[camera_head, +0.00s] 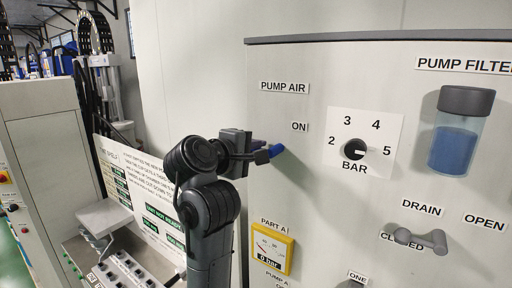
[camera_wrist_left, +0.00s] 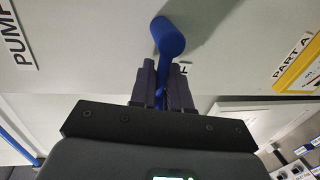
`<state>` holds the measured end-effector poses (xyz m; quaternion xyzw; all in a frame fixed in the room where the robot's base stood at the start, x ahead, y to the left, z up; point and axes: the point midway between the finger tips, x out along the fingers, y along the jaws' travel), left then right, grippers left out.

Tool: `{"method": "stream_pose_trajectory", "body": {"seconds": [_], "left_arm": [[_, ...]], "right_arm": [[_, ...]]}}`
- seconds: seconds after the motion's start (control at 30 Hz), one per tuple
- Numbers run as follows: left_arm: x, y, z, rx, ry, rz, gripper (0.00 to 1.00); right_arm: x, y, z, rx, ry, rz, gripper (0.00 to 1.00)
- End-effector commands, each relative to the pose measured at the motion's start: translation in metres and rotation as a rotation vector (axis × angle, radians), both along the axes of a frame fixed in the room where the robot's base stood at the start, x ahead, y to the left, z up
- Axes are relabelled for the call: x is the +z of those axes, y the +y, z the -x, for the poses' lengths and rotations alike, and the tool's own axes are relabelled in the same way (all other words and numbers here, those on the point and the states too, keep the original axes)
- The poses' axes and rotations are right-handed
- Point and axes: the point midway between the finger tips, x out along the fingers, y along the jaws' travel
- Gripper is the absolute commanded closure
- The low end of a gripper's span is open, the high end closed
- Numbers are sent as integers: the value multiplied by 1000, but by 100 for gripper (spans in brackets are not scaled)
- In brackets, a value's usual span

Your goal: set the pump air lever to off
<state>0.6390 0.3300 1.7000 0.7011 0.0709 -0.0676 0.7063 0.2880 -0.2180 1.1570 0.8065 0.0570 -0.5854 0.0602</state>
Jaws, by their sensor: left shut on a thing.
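The blue pump air lever (camera_head: 276,150) is on the pale panel below the PUMP AIR label (camera_head: 284,87) and the ON label (camera_head: 299,127). My left gripper (camera_head: 262,155) reaches it from the left and is shut on its arm. In the left wrist view, the lever's round blue hub (camera_wrist_left: 169,38) stands beyond the fingers (camera_wrist_left: 164,88), and its arm runs down between them. My right gripper is in neither view.
A BAR dial (camera_head: 354,149) is right of the lever. A yellow-framed gauge (camera_head: 272,248) sits below it. A filter bowl (camera_head: 455,140) and a grey drain lever (camera_head: 428,241) are farther right. A sign board (camera_head: 135,190) stands left of my arm.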

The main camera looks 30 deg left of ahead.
Motion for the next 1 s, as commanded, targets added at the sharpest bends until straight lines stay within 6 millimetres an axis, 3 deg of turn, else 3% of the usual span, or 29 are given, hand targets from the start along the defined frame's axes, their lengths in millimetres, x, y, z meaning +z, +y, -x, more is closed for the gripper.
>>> {"method": "stream_pose_trajectory", "body": {"seconds": [0.43, 0.47, 0.53, 0.83, 1.0], "left_arm": [[0, 2, 1, 5, -3, 14, 100], [0, 2, 1, 5, -3, 14, 79], [0, 2, 1, 5, -3, 13, 70], [0, 1, 1, 3, -1, 10, 70], [2, 2, 13, 5, -4, 7, 70]], "right_arm": [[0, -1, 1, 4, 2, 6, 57], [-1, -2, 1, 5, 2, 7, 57], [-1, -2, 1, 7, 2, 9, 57], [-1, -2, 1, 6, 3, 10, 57], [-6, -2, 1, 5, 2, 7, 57]]}}
